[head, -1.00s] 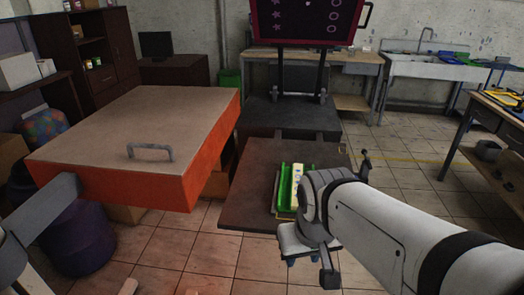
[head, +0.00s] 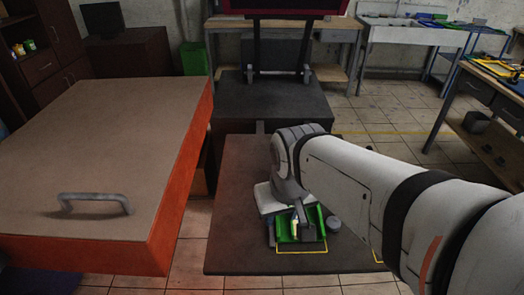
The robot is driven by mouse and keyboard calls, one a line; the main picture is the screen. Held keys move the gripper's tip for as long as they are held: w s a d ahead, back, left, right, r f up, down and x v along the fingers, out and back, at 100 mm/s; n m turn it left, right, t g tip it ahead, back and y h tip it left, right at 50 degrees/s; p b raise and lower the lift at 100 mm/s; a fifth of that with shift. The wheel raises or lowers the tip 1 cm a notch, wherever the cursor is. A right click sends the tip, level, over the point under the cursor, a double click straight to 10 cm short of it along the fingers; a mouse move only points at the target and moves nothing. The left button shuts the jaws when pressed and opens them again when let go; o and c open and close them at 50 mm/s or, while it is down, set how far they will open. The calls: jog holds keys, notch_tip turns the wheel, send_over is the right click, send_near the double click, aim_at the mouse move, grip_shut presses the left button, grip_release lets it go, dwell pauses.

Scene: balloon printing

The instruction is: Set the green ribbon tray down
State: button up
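The green ribbon tray (head: 286,234) is at the near part of the dark table (head: 235,235), over a yellow outline (head: 302,252). A small white and yellow piece shows inside it. My gripper (head: 304,224) is right at the tray, with grey finger parts over and beside it. My wrist and gripper hide the tray's far part. I cannot tell whether the fingers are closed on the tray, nor whether its underside touches the table.
A large orange box with a brown top and grey handle (head: 95,200) stands close on the left. A dark machine (head: 270,100) stands behind the table. A workbench (head: 500,120) is on the right. The table's left part is bare.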

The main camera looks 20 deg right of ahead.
jog(key=shift+o, duration=0.3)
jog(key=shift+o, duration=0.7)
jog(key=shift+w+f, duration=0.15)
jog(key=shift+w, duration=0.1)
jog(key=o, duration=0.6)
jog(key=w+d+f+m+b, duration=0.1)
jog(key=w+d+f+b, duration=0.3)
jog(key=w, duration=0.5)
notch_tip(320, 180, down, 3)
jog(key=shift+w+d+f+m+t+h, duration=0.15)
jog(key=shift+d+m+t+h, duration=0.2)
jog(key=shift+d, duration=0.7)
jog(key=shift+o, duration=0.4)
jog(key=shift+m+t+h, duration=0.25)
jog(key=shift+m+t, duration=0.1)
jog(key=shift+m, duration=0.4)
jog(key=w+d+f+b, duration=0.1)
jog(key=w+d+f, duration=0.3)
jog(key=w+f, duration=0.1)
jog(key=w+d+f+b, duration=0.1)
jog(key=w+d+f, duration=0.1)
jog(key=d+f, duration=0.1)
jog(key=shift+w+f+b, duration=0.2)
jog(key=shift+f+b, duration=0.05)
jog(key=shift+b, duration=0.1)
jog(key=shift+x, duration=2.9)
